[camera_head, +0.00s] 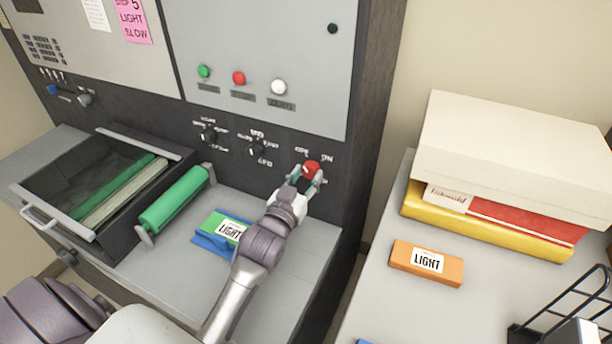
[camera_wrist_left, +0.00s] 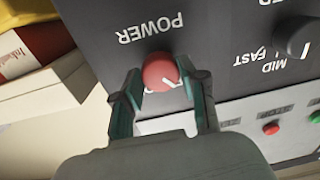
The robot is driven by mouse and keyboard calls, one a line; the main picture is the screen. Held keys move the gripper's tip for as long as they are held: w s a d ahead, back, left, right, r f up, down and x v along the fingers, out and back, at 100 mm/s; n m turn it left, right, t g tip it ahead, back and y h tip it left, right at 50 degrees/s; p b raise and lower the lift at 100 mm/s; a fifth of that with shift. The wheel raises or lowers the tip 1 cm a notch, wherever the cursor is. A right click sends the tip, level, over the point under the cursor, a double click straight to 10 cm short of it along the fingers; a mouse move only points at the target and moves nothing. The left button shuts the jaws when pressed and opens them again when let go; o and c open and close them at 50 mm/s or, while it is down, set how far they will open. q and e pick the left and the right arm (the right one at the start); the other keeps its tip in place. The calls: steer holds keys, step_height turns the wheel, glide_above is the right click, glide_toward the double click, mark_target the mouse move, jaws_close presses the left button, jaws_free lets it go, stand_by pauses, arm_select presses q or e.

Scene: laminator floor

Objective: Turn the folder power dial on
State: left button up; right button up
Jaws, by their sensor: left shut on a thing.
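The folder power dial is a red round knob (camera_head: 311,168) on the dark lower panel of the machine, at its right end. In the left wrist view the red dial (camera_wrist_left: 160,72) sits beside the word POWER, with a white pointer line on its face. My left gripper (camera_head: 306,178) is at the dial, its two fingers on either side of it. In the left wrist view the fingers of my left gripper (camera_wrist_left: 162,92) are closed around the dial. Parts of the dial's label are hidden. My right gripper does not show.
Two black dials (camera_head: 256,149) sit to the left on the same panel. Green, red and white buttons (camera_head: 238,78) are above. A green roller (camera_head: 174,199) and a green-blue LIGHT box (camera_head: 222,232) are on the machine's ledge. A side table (camera_head: 385,262) holds boxes and an orange LIGHT box (camera_head: 427,263).

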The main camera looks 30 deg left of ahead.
arm_select(q)
steer(key=m+p, duration=0.1)
steer(key=m, duration=0.3)
steer(key=shift+m, duration=0.3)
steer(key=m, duration=0.3)
steer(key=shift+m+p, duration=0.3)
steer(key=shift+m, duration=0.1)
steer(key=m, duration=0.4)
steer(key=shift+a+m+h+p, duration=0.1)
steer(key=shift+m+h+p, duration=0.2)
steer(key=shift+m, duration=1.9)
steer(key=o, duration=1.1)
steer(key=shift+o, duration=0.2)
steer(key=shift+s, duration=0.1)
